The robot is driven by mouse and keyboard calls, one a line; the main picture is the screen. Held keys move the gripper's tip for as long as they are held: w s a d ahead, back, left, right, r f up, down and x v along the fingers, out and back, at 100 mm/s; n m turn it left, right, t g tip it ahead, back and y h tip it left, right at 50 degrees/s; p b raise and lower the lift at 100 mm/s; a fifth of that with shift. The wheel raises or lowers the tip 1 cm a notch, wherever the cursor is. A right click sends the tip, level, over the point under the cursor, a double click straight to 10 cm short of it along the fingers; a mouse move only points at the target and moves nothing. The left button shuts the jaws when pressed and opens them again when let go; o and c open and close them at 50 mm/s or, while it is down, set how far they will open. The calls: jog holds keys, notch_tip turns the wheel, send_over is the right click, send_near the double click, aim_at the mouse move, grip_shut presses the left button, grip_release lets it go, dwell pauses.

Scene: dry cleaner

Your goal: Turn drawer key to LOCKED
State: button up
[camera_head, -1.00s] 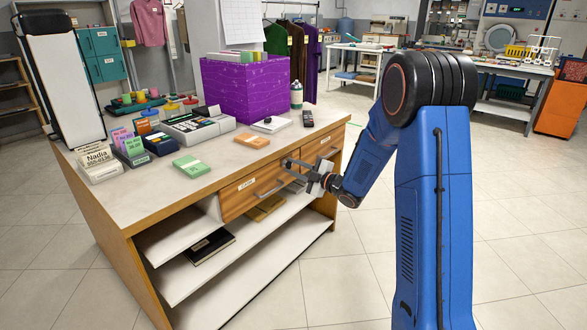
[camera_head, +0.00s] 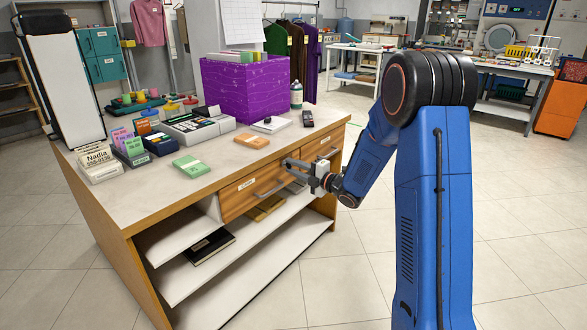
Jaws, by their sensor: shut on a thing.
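Two wooden drawers sit in the front of the counter. The left drawer (camera_head: 238,196) has a small label and a bar handle; the right drawer (camera_head: 322,146) is partly behind my gripper. My gripper (camera_head: 289,164) is at the drawer front, near the upper right part of the left drawer, its fingers pointing left toward it. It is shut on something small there. The drawer key is too small or hidden by the fingers, so I cannot tell its angle.
The counter top (camera_head: 150,196) holds a purple box (camera_head: 245,88), a green pad (camera_head: 191,165), an orange pad (camera_head: 252,141), a bottle (camera_head: 296,95) and card holders. Open shelves (camera_head: 262,243) lie below the drawers. The floor at right is clear.

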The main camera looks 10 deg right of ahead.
jog(key=shift+f, duration=0.1)
jog(key=o, duration=1.1)
jog(key=shift+c, duration=0.2)
jog(key=v, duration=1.7)
jog(key=shift+s+d, duration=0.15)
